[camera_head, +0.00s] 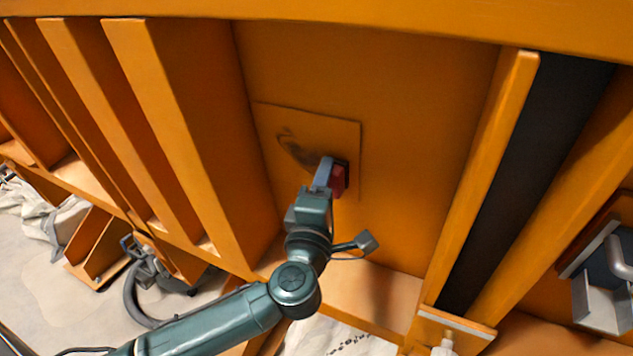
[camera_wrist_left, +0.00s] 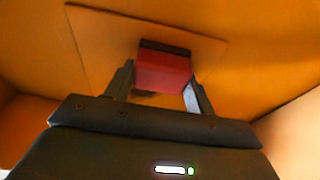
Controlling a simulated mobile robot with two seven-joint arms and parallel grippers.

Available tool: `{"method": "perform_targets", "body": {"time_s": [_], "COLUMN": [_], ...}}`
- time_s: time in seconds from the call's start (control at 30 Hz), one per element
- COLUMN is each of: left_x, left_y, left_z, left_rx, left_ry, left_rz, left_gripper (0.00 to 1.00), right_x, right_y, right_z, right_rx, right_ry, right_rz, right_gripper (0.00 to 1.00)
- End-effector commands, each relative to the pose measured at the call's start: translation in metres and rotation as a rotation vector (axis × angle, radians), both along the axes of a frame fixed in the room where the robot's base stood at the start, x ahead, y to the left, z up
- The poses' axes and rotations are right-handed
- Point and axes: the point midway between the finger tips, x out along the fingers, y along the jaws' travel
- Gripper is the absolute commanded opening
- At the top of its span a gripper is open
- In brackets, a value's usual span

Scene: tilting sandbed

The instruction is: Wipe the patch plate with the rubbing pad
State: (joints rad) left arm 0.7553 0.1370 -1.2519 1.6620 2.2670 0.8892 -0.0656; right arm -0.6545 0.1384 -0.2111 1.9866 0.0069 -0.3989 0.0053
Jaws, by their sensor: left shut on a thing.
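The patch plate (camera_head: 335,130) is a thin orange sheet on the orange panel, with a dark smudge (camera_head: 296,150) on its left half. My left gripper (camera_head: 329,178) is shut on the rubbing pad (camera_head: 340,179), a red block with a dark face, at the plate's lower right. In the left wrist view, the pad (camera_wrist_left: 163,72) sits between the fingers of my left gripper (camera_wrist_left: 160,88), with its dark face toward the patch plate (camera_wrist_left: 100,40). I cannot tell if the pad touches the plate. My right gripper is not in view.
Upright orange ribs (camera_head: 140,90) stand left of the panel. An orange post (camera_head: 490,170) and a dark strip (camera_head: 525,170) stand to its right. A grey box with a handle (camera_head: 603,290) is at the far right. A dark hose (camera_head: 135,295) lies at lower left.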

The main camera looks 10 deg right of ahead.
Motion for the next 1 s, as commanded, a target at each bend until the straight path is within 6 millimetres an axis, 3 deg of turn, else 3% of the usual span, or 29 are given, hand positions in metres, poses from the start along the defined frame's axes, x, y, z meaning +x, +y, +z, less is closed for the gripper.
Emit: {"method": "perform_targets", "body": {"time_s": [0.33,1.0], "left_x": [-0.003,0.024], "left_y": [0.003,0.035], "left_z": [0.019,0.021], "left_rx": [-0.002,-0.001], "left_ry": [0.000,-0.001], "left_rz": [0.000,0.003], "left_gripper": [0.36,0.36], "right_x": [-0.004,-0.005], "right_y": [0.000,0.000], "right_z": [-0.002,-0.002], "right_rx": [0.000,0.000], "right_ry": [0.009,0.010], "right_rz": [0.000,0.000], "right_gripper": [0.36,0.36]}}
